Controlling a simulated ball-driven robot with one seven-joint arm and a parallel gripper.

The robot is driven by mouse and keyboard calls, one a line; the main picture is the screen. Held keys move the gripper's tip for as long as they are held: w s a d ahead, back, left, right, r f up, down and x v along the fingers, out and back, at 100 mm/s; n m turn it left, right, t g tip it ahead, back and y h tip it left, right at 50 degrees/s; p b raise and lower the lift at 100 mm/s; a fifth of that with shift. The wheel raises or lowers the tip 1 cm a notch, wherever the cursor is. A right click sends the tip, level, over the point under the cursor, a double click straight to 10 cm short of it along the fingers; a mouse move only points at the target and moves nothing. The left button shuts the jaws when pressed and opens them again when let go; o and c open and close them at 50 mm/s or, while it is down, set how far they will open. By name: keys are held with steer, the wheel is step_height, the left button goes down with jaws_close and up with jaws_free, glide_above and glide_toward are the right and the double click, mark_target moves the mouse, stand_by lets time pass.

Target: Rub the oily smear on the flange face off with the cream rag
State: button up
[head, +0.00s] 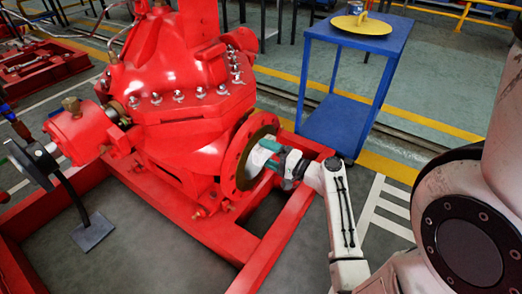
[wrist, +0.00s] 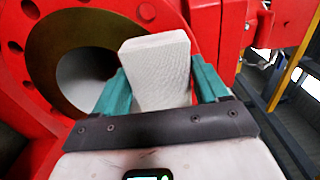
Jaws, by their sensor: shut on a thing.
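The cream rag (wrist: 158,62) shows as a pale folded block between the teal fingers of my gripper (wrist: 160,78). In the head view my gripper (head: 277,160) is at the open end of the red pump, and the rag (head: 258,159) is in front of the flange bore. The flange (head: 232,165) is a red ring with bolt holes and a brownish inner face (wrist: 85,28) around a pale bore. The rag overlaps the right part of that face in the wrist view; I cannot tell whether it touches. I cannot make out a distinct oily smear; the rag covers part of the face.
The red pump body (head: 165,60) and its red base frame (head: 268,250) surround the flange. A blue cart (head: 365,45) stands behind to the right, with a yellow disc (head: 362,25) and a small blue can (head: 354,7) on top. Open floor lies right of the frame.

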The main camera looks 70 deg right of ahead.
steer(key=shift+v, duration=2.5)
